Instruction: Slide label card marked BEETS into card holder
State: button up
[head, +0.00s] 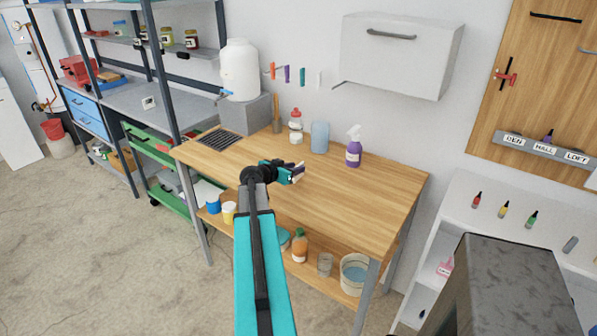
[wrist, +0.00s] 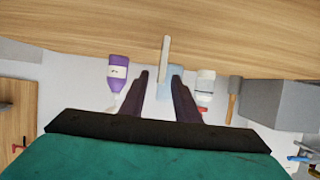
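My gripper (head: 295,172) is over the wooden workbench at the end of my teal arm. A thin pale card (head: 299,168) shows at its fingertips. In the wrist view the card (wrist: 164,55) is nearly edge-on, sticking out past the fingertips and between the two dark fingers (wrist: 160,76), which appear to hold it. No lettering on it can be read.
The workbench (head: 350,205) holds a purple spray bottle (head: 353,147), a pale blue bottle (head: 320,137) and a red-topped bottle (head: 296,126) along its back. A white water tank (head: 239,70) stands at its left. A rail (head: 520,143) at right bears DEN, HALL and LOFT labels. The bench front is clear.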

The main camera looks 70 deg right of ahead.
aim_at(299, 165)
jog(key=shift+p+x, duration=0.55)
jog(key=shift+x, duration=1.05)
grip_shut()
